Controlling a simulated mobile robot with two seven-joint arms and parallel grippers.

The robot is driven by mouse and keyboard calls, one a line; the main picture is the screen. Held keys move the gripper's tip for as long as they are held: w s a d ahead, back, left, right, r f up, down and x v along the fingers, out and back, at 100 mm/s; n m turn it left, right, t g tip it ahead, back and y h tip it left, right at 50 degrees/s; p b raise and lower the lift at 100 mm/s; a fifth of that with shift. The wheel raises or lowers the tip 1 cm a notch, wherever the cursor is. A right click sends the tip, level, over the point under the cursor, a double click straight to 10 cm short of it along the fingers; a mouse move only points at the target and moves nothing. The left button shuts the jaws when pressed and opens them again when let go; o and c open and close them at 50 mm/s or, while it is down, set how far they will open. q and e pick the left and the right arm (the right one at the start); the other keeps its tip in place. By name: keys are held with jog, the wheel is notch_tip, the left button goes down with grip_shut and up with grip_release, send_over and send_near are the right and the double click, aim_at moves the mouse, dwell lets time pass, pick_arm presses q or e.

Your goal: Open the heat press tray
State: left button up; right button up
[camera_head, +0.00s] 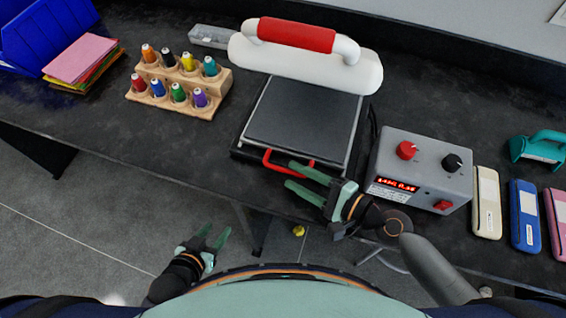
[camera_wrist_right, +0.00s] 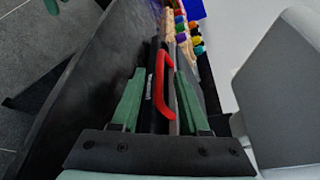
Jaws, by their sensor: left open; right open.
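The heat press stands on the black table with its white upper part raised at the back and a red grip (camera_head: 297,34) on top. Its dark flat tray (camera_head: 305,118) lies in front, with a red handle (camera_head: 287,163) at the front edge. My right gripper (camera_head: 297,177) is open at the red handle. In the right wrist view the red handle (camera_wrist_right: 162,82) shows between the two open green fingers, and I cannot tell whether they touch it. My left gripper (camera_head: 214,238) is open and empty, low in front of the table.
A grey control box (camera_head: 420,165) with knobs and a lit red display stands right of the press. A wooden rack (camera_head: 180,90) of coloured bottles stands left. Cases (camera_head: 487,203) and a teal tool (camera_head: 540,147) are at the right. Blue bin and coloured sheets (camera_head: 80,58) are far left.

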aim_at(289, 173)
jog(key=shift+x, duration=2.25)
grip_shut()
